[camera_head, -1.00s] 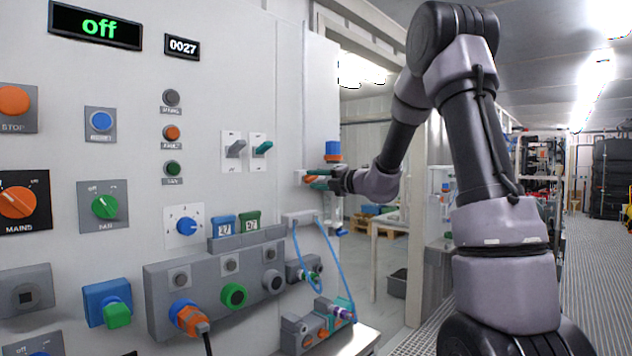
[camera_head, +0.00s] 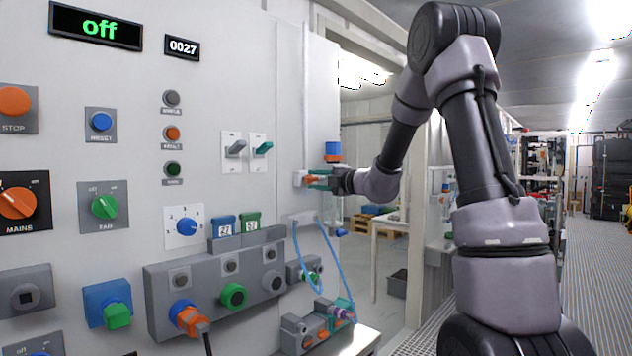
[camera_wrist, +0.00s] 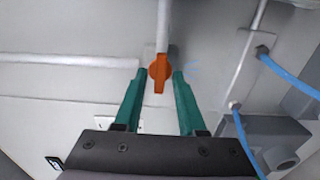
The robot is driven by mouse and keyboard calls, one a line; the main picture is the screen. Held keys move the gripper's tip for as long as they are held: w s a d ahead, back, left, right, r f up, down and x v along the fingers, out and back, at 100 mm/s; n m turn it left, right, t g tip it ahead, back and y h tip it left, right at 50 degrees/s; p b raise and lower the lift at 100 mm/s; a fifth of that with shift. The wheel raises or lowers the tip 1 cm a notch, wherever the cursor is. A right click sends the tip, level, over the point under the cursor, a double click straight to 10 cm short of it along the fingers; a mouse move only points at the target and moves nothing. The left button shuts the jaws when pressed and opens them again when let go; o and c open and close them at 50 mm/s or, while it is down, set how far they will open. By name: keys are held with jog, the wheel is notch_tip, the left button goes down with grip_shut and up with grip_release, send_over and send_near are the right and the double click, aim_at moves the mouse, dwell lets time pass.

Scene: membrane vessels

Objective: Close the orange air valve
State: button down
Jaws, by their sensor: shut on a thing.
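The orange air valve (camera_head: 312,181) is a small orange handle on the wall panel's right part. In the wrist view the orange handle (camera_wrist: 158,74) sits at a pipe fitting, its long end pointing down the picture toward my palm. My gripper (camera_head: 318,181) is at the valve, its teal fingers on either side of the handle. In the wrist view the fingertips of my gripper (camera_wrist: 159,75) flank the handle, shut on it. Fine contact is too small to see.
A blue cap (camera_head: 332,148) stands just above my gripper. Blue hoses (camera_head: 328,258) loop below it, and they show at right in the wrist view (camera_wrist: 290,78). Switches and knobs cover the panel to the left. Open floor lies at right.

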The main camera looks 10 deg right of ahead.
jog(key=shift+d, duration=0.1)
jog(key=c, duration=0.9)
grip_release()
jog(key=shift+o, duration=0.2)
jog(key=v, duration=1)
jog(key=shift+s+d, duration=0.2)
jog(key=shift+s, duration=0.15)
